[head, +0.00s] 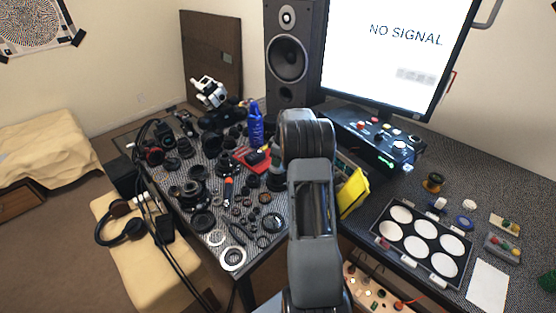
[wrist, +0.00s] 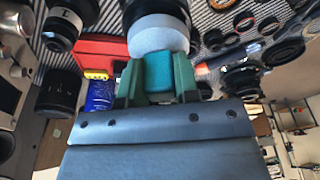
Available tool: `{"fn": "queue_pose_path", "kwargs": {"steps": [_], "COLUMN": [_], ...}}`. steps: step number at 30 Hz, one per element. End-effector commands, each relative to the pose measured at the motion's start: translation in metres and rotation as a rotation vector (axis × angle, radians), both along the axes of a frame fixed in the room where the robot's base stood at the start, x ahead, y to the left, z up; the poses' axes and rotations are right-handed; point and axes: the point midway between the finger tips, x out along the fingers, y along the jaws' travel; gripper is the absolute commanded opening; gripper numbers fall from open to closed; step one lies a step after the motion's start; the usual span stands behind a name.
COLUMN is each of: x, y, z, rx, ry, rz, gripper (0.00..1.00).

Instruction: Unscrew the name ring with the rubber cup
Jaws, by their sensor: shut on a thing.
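In the wrist view my gripper (wrist: 158,78) has its green fingers shut on a teal block-like grip, which I take to be part of the rubber cup (wrist: 159,77). A wide pale blue-grey round part (wrist: 160,40) sits at the far end of the grip. Directly beyond it is a black round lens body (wrist: 152,8), cut off by the top edge. The pale part overlaps the lens front, and I cannot tell whether they touch. The name ring cannot be made out; the cup covers that area. In the head view my arm hides the fingers.
The patterned table (head: 262,262) is crowded with lenses, rings and small parts. A blue bottle (head: 256,123) and a red tray (head: 246,160) stand close by. A speaker (head: 288,55) and a monitor (head: 395,50) are behind. A case with white round pads (head: 424,238) lies at right.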

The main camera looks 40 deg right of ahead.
Motion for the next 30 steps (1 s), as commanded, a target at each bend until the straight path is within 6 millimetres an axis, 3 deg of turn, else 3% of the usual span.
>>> {"fn": "queue_pose_path", "kwargs": {"steps": [15,30], "x": [0.001,0.001], "y": [-0.001,-0.001], "z": [0.029,0.034], "rx": [-0.004,-0.005], "ry": [-0.006,-0.007], "rz": [-0.001,-0.002], "gripper": [0.0,0.0]}}
